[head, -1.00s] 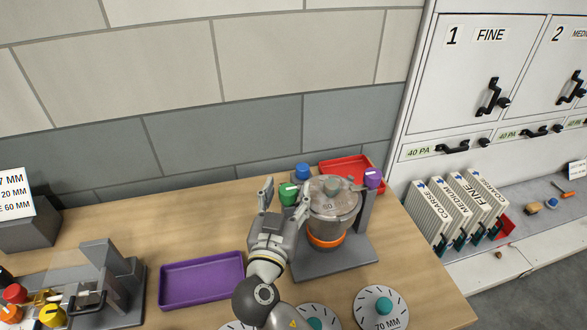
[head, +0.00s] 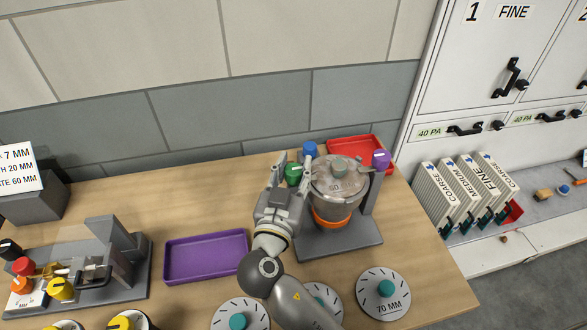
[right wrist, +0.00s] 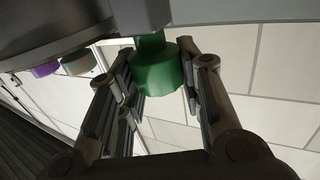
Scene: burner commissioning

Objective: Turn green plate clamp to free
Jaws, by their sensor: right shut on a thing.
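The green plate clamp (head: 293,175) is a round knob at the back left of a burner stand. On the stand sits a grey round plate or lid (head: 340,180) over a clear body with an orange ring (head: 331,219). My right gripper (head: 292,166) has one finger on each side of the green clamp and is shut on it. In the right wrist view the green clamp (right wrist: 157,72) sits between the two fingers (right wrist: 160,82). My left gripper is not in view.
A blue knob (head: 310,148) and a purple knob (head: 381,160) stand by the burner. A red tray (head: 352,143) lies behind it, a purple tray (head: 206,256) to the left. Marked discs (head: 383,304) lie in front. A fixture (head: 118,270) stands at the far left.

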